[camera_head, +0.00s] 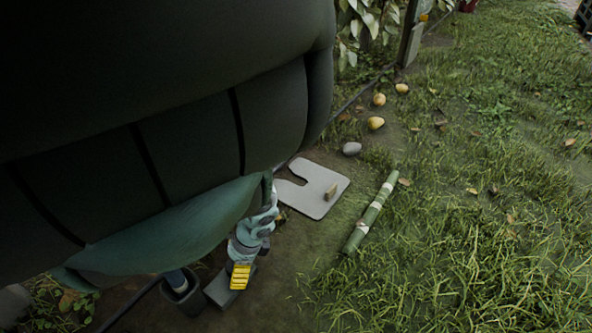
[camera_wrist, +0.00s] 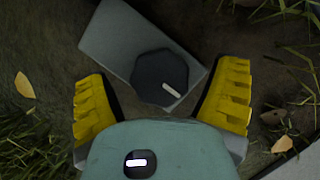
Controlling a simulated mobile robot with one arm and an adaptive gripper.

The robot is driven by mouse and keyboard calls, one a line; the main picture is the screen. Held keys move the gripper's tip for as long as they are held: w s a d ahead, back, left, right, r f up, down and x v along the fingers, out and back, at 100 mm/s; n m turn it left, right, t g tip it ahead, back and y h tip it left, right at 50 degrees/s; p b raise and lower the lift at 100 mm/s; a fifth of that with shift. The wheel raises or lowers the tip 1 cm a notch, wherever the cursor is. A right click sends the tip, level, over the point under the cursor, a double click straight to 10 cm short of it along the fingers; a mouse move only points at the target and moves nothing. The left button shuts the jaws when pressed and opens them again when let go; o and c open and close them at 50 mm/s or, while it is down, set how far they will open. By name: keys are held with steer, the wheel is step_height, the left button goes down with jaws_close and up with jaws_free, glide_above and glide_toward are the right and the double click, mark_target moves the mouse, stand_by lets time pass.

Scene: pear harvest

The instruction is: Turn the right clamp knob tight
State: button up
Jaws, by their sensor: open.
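In the wrist view, a dark, many-sided knob (camera_wrist: 151,79) with a white line mark sits on a grey block (camera_wrist: 112,40). The mark slants down to the right. My gripper (camera_wrist: 160,86) is open, with one yellow-padded finger on each side of the knob. Gaps show between both pads and the knob, and nothing is held. In the head view, my gripper (camera_head: 240,277) is low at the ground, with one yellow pad showing beside the grey block (camera_head: 217,292). The knob is hidden there.
A grey notched plate (camera_head: 316,186) lies right of my gripper, with a green-and-white banded pole (camera_head: 370,213) beyond. A grey stone (camera_head: 351,148) and several pears (camera_head: 376,123) lie farther back. A dark padded form blocks the head view's left. Open grass lies right.

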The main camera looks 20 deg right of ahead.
steer(key=w+p+v, duration=0.1)
steer(key=p+v, duration=1)
steer(key=v, duration=0.5)
steer(key=w+d+f+n+t+h, duration=0.1)
steer(key=w+d+f+n+h, duration=0.2)
steer(key=d, duration=0.4)
steer(key=w+d+n+t+h, duration=0.1)
steer(key=d+n+h, duration=0.1)
steer(key=d+h, duration=0.35)
steer(key=w+d+r+n+t+h, duration=0.1)
steer(key=w+d+r+n+t, duration=0.1)
steer(key=w+r+n+t, duration=0.4)
steer(key=w+t, duration=0.1)
steer(key=w, duration=0.3)
steer(key=shift+w+d+r+t+h, duration=0.3)
steer(key=shift+d+r+h, duration=0.05)
steer(key=shift+d, duration=0.05)
